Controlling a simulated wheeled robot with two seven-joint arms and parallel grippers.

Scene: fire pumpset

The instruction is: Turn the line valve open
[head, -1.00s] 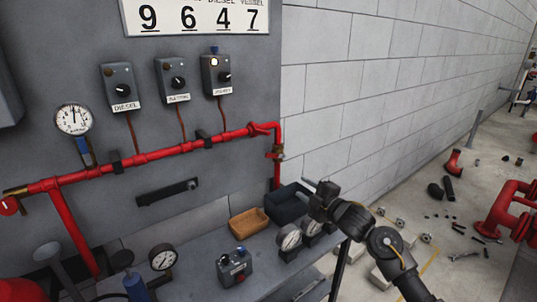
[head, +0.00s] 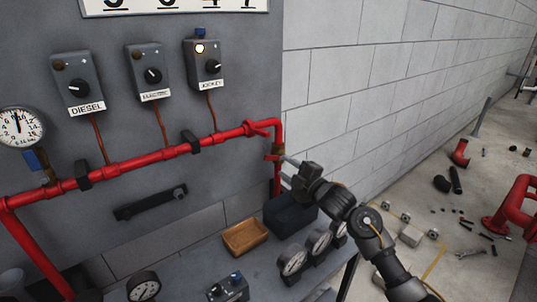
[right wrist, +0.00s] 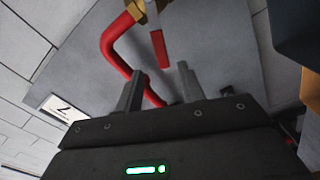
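The line valve (head: 275,153) is a small brass fitting on the downward right end of the red pipe. In the right wrist view its brass body (right wrist: 143,8) is at the top edge, and a red lever (right wrist: 159,48) points from it towards my fingers. My right gripper (head: 288,169) is just right of and below the valve. In the right wrist view the right gripper (right wrist: 162,74) is open and empty, its fingertips on either side of the lever's end; I cannot tell whether the lever is between them in depth. My left gripper is not in view.
The red pipe (head: 150,157) runs along the grey panel, below several control boxes (head: 204,64). A wooden tray (head: 245,237), a dark bin (head: 289,212) and gauges (head: 293,260) stand on the bench beneath. Small parts litter the floor at right.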

